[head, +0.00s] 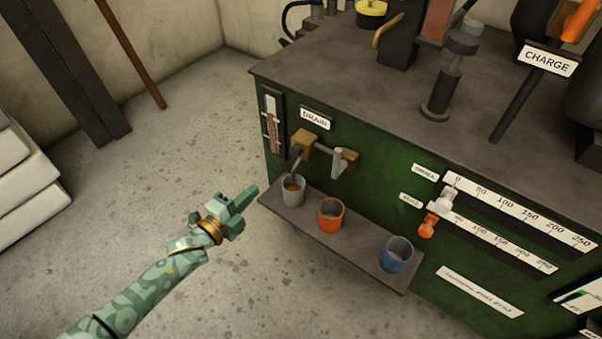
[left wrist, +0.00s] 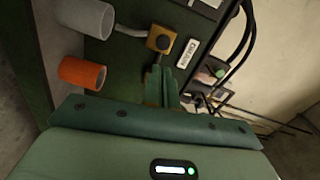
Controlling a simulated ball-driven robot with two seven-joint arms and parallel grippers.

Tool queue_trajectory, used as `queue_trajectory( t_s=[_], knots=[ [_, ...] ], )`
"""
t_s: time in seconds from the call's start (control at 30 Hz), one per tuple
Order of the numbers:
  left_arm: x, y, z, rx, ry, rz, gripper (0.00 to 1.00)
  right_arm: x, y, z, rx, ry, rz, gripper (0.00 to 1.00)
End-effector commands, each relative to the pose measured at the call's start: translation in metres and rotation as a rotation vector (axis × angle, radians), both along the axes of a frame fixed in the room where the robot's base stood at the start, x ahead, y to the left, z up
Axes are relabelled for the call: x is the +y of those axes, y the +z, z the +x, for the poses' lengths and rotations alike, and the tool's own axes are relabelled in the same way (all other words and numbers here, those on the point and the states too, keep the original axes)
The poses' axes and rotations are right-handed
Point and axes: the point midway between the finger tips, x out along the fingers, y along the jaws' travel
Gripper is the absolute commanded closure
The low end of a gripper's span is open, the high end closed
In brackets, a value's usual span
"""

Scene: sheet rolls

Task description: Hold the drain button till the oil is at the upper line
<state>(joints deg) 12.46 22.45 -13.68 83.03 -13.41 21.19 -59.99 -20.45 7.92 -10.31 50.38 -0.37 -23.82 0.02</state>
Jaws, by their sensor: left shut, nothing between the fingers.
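The oil gauge (head: 272,122) is a narrow upright glass at the left end of the green front. Its lower part is reddish brown, its upper part pale; I cannot read the level against the lines. The drain label (head: 315,118) sits above a brass fitting (head: 304,143). In the left wrist view a brass block with a round dark button (left wrist: 163,43) shows beside the drain label (left wrist: 187,53). A grey cup (head: 293,193) stands below the spout with brownish liquid in it. My left gripper (head: 250,194) is shut and empty, left of the shelf, apart from the fitting.
An orange cup (head: 331,217) and a blue cup (head: 396,256) stand on the shelf (head: 352,246) right of the grey cup. Slider scales (head: 520,215) lie further right. Open concrete floor (head: 150,170) is left of the machine.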

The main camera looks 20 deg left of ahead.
Motion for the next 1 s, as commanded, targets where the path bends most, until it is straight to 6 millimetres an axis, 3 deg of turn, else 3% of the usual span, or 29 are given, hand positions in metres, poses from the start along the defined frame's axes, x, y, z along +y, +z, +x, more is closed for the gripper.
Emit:
queue_trajectory(
  t_s=[0.2,0.67,0.77,1.0],
  knots=[
    [-0.003,0.008,-0.001,-0.078,-0.018,0.111,1.0,-0.001,0.001,-0.001,0.01,0.007,-0.003,0.64],
    [-0.006,0.005,0.008,-0.077,-0.017,0.116,1.0,-0.001,-0.002,0.001,0.012,0.015,-0.006,0.64],
    [-0.011,0.003,0.021,-0.075,-0.017,0.116,1.0,-0.003,-0.005,0.008,0.011,0.03,-0.011,0.64],
    [-0.023,0.002,0.054,-0.073,-0.017,0.117,1.0,0.003,0.0,0.058,-0.026,0.094,-0.025,0.64]
  ],
)
